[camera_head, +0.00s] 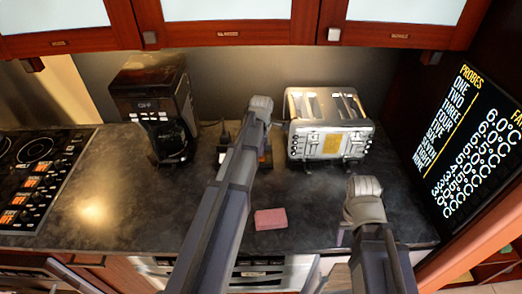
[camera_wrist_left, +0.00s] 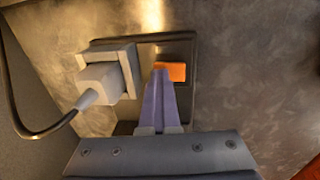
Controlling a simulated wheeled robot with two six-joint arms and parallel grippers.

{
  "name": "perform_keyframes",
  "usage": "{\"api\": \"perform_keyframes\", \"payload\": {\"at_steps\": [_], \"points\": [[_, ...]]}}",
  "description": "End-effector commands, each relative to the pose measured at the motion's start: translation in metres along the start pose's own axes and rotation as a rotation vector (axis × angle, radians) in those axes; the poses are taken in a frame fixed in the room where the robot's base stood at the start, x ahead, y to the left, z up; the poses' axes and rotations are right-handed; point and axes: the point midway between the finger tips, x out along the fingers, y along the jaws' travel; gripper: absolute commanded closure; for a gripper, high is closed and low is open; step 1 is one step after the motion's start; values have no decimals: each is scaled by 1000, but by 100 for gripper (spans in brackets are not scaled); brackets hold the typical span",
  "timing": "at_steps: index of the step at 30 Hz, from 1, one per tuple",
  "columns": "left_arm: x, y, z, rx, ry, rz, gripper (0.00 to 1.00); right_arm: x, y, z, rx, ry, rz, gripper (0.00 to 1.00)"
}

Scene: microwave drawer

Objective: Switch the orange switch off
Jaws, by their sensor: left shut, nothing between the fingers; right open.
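The orange switch (camera_wrist_left: 176,72) is a small bright orange rectangle in a dark-framed socket plate (camera_wrist_left: 186,48), seen in the left wrist view. My left gripper (camera_wrist_left: 160,69) is shut and empty, with its purple fingertips at the left edge of the switch. The fingers cover part of the plate, and I cannot tell whether they touch the switch. In the head view my left arm hides most of that gripper. My right gripper (camera_head: 342,236) is open at the counter's front right, partly hidden by my own arm.
A white plug (camera_wrist_left: 104,78) with a dark cable sits just left of the switch. In the head view, a coffee maker (camera_head: 157,108) stands left and a toaster (camera_head: 328,125) right. A pink block (camera_head: 271,219) lies on the counter (camera_head: 110,195). Cabinets (camera_head: 230,22) hang above.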

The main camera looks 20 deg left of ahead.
Motion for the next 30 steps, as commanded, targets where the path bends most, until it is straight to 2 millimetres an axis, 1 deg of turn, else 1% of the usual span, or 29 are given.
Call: {"api": "perform_keyframes", "payload": {"at_steps": [9,12,23,26,30], "points": [[-4,-15,0,1,0,-5,100,-2,0,0,0,0,0,50],[-5,-17,0,1,0,-4,100,-3,0,0,0,0,0,50],[-6,-16,0,0,0,-2,100,-4,0,0,0,0,0,50],[-9,-15,-1,0,0,-2,100,-7,1,0,0,0,0,50],[-18,-14,-5,0,0,-2,100,-16,2,1,-1,0,0,50]]}}
